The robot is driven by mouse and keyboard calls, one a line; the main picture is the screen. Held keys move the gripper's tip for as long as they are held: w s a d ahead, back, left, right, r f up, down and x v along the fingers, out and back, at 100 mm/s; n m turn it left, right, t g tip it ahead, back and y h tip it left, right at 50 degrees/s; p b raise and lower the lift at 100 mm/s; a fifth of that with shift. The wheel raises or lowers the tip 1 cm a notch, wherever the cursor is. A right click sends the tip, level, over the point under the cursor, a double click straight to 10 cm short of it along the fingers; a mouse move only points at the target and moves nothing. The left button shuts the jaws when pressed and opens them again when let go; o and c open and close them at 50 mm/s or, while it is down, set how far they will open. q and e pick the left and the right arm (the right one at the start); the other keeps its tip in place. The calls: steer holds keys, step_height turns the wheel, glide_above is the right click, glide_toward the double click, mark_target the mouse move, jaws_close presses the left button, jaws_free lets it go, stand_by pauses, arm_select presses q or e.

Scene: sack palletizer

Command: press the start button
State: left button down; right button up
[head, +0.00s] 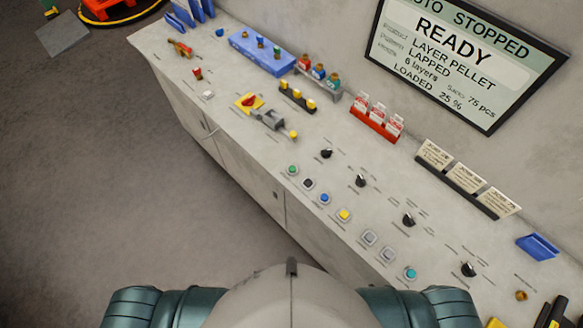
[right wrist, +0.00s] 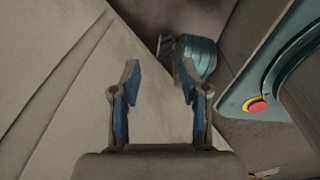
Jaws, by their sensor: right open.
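The console (head: 262,198) runs diagonally across the head view and carries a row of push buttons along its front edge. A green button (head: 292,170) is at the row's far left end. After it come a black button (head: 308,183), a blue button (head: 324,198), a yellow button (head: 344,214), pale grey ones and a teal button (head: 410,272). The labels are too small to read, so I cannot tell for certain which is the start button. My right gripper (right wrist: 158,75) is open and empty in the right wrist view, with no console button between its fingers. My left gripper is out of view.
A wall screen (head: 465,62) reads "STOPPED" and "READY". Dark knobs (head: 361,180) stand behind the buttons. A red-and-yellow switch (head: 249,102), a blue tray (head: 262,52), a red card holder (head: 375,124) and a card rack (head: 470,183) occupy the console. The floor (head: 90,190) at left is clear.

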steer(key=shift+d, duration=0.1)
jaws_close()
steer(key=shift+w, duration=0.1)
stand_by(0.9)
